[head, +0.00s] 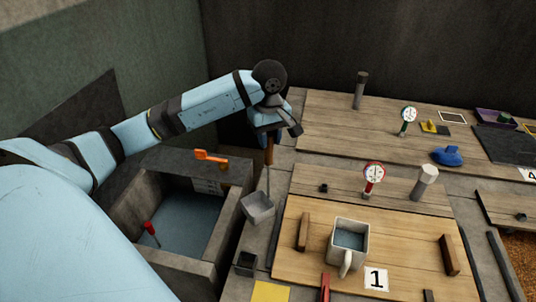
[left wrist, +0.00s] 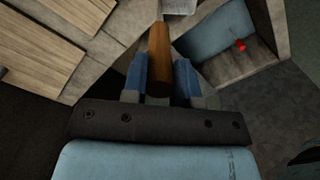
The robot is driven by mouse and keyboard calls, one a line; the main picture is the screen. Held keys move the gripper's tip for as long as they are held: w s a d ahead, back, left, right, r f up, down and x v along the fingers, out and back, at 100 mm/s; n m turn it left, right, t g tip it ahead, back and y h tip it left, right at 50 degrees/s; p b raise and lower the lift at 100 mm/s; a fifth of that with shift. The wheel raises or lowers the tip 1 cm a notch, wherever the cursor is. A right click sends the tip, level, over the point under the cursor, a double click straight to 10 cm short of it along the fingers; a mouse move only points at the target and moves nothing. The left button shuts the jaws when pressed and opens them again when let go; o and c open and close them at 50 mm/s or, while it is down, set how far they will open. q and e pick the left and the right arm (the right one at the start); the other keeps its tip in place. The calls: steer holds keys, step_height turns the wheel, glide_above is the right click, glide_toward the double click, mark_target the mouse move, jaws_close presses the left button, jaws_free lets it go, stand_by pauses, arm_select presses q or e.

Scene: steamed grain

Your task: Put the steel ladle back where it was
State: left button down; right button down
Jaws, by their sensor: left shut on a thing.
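The steel ladle (head: 258,207) hangs upright with its square scoop down, between the stone basin and the wooden boards. My left gripper (head: 268,134) is shut on the ladle's brown wooden handle, near its top. In the left wrist view the handle (left wrist: 159,55) lies between the two blue fingers, and part of the steel scoop (left wrist: 180,6) shows at the top edge. Whether the scoop touches the surface below, I cannot tell. My right gripper is not in view.
A stone basin (head: 226,232) holding water is left of the ladle, with an orange tool (head: 210,157) on its far rim and a red-handled item (head: 150,230) inside. A mug (head: 348,243) stands on the near board. A small dark cup (head: 246,264) is below the ladle.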

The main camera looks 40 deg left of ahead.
mark_target(269, 156)
arm_select(q)
step_height(269, 156, down, 4)
steer(key=shift+r, duration=0.2)
steer(key=shift+f, duration=1.45)
